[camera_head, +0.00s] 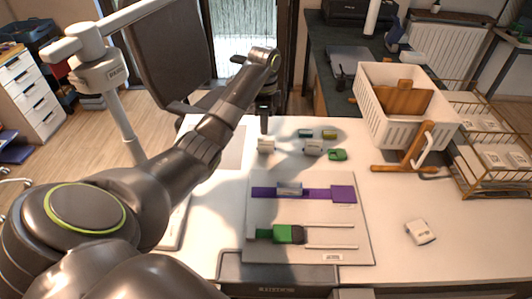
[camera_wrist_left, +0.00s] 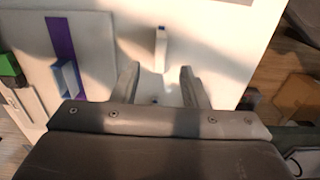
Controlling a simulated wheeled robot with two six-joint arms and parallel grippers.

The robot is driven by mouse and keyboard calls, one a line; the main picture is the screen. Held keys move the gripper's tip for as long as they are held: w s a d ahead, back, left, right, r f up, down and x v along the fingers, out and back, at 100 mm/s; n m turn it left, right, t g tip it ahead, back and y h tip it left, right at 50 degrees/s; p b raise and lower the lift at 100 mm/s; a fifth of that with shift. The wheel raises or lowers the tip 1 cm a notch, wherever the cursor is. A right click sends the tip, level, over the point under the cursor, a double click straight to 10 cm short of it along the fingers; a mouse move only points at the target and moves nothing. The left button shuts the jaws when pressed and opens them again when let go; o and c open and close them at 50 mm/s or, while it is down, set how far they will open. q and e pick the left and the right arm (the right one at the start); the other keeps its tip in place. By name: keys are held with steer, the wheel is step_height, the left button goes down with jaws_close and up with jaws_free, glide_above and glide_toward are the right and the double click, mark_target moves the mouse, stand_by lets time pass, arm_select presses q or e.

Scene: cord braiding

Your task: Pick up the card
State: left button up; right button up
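A small upright white piece (camera_head: 266,145), which looks like the card, stands on the table behind the braiding board. In the left wrist view a narrow white upright piece with a blue-dark mark (camera_wrist_left: 161,48) lies just beyond the fingertips, apart from them. My left gripper (camera_head: 264,122) points down above and just behind that piece. In the left wrist view the left gripper (camera_wrist_left: 157,80) has its fingers spread, with nothing held between them. My right gripper is not in view.
A grey board (camera_head: 258,218) carries a purple strip (camera_head: 318,194), a blue-white clip, a green block (camera_head: 288,233) and thin rods. Small green and white pieces (camera_head: 313,148) stand to the right. A white basket (camera_head: 405,110) and wire racks are at right; a white device (camera_head: 420,232) lies nearer.

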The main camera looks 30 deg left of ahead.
mark_target(266, 139)
arm_select(q)
step_height(266, 139, down, 10)
steer(key=shift+w+d+f, duration=0.1)
steer(key=shift+w+d, duration=0.05)
jaws_close()
stand_by(0.4)
